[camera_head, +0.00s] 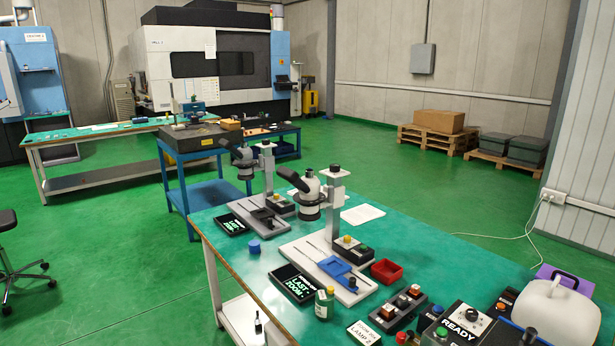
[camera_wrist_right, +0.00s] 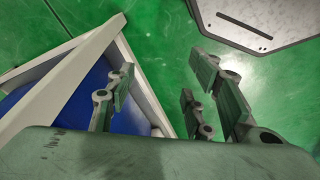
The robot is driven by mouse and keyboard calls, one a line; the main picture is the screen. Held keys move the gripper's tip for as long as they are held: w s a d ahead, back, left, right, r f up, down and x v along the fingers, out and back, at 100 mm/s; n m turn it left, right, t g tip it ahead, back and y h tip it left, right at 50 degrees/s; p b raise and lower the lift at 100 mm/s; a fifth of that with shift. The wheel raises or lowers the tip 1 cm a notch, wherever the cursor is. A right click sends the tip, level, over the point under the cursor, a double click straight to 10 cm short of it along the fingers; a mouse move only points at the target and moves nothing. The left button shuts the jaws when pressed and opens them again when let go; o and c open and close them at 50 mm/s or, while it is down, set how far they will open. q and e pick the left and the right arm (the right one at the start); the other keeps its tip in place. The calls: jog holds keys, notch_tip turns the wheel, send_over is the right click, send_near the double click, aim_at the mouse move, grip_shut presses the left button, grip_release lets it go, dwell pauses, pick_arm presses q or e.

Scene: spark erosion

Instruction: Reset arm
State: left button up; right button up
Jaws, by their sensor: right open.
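My right gripper (camera_wrist_right: 162,82) shows in the right wrist view. Its fingers stand wide apart with nothing between them. Below them are the green floor (camera_wrist_right: 165,45) and a white-edged frame with a blue panel (camera_wrist_right: 45,103). No arm or gripper shows in the head view. My left gripper is in neither view.
In the head view a teal workbench (camera_head: 415,240) fills the lower right. It holds two microscopes (camera_head: 318,195), a red tray (camera_head: 386,271), control boxes (camera_head: 402,307) and a white covered case (camera_head: 556,310). A stool (camera_head: 15,250) stands left. Open green floor lies beyond.

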jog(key=s+d+f+g, duration=0.1)
jog(key=s+d+f, duration=0.1)
jog(key=s+f, duration=0.9)
jog(key=s, duration=0.3)
jog(key=shift+d+f, duration=0.25)
jog(key=shift+f, duration=0.15)
